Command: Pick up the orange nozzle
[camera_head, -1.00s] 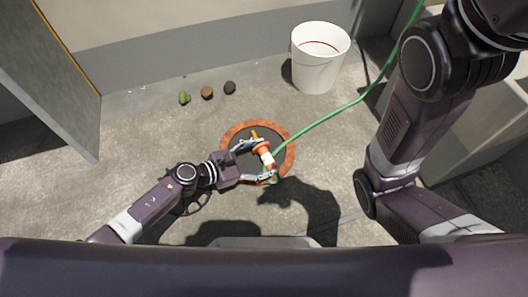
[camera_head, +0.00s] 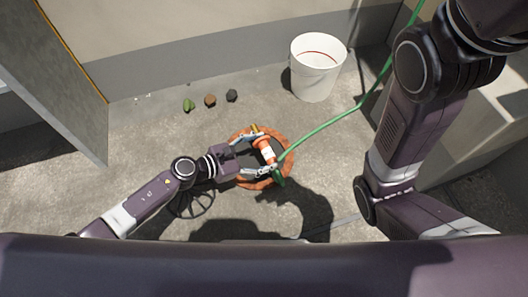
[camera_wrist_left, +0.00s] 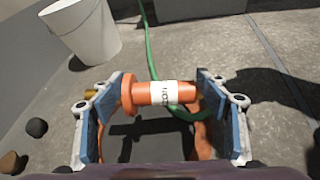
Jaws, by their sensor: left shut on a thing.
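The orange nozzle (camera_head: 265,148) has a white lettered band and a brass tip. It also shows in the left wrist view (camera_wrist_left: 143,94), lying crosswise between the two fingers. My left gripper (camera_head: 262,153) is shut on it, with a finger at each end; the fingers also show in the wrist view (camera_wrist_left: 165,96). The green hose (camera_head: 325,125) runs up to the nozzle's lower end. My right gripper is out of view.
A white bucket (camera_head: 317,72) stands at the back. Three small lumps, green (camera_head: 188,105), brown (camera_head: 210,100) and dark (camera_head: 232,96), lie on the concrete. A grey panel (camera_head: 55,80) stands at the left. Bare floor lies left of the ring.

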